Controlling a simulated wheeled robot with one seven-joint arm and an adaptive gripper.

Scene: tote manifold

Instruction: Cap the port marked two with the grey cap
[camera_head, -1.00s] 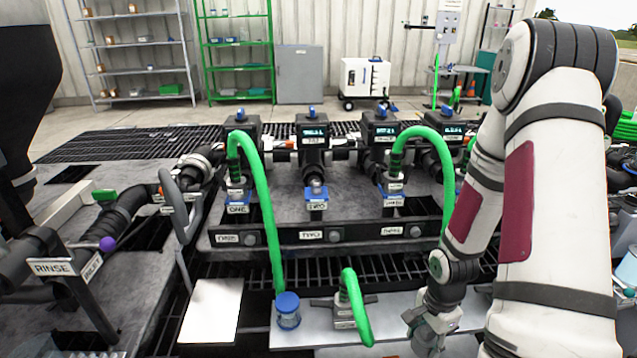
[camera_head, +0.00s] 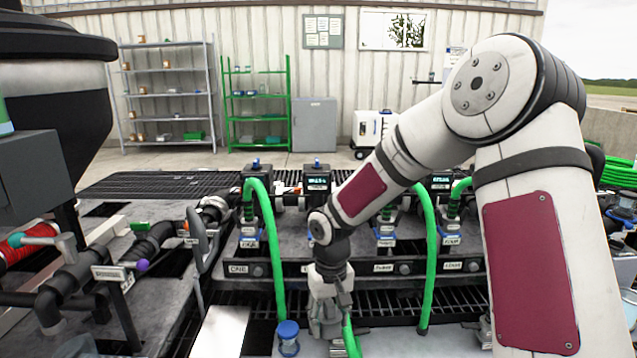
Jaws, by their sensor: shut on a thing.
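My gripper (camera_head: 325,326) points down low in front of the manifold, below the row of ports. It is shut on a small grey thing that looks like the grey cap, though it barely shows between the fingers. My arm crosses in front of port two and its label, so the port's mouth is hidden. The valve body above port two (camera_head: 318,180), with a lit display, shows over my arm. Port one is left of it, marked ONE (camera_head: 238,268), with a green hose fitted.
Another green hose (camera_head: 431,255) hangs to the right. A white plate (camera_head: 220,332) lies at the front left.

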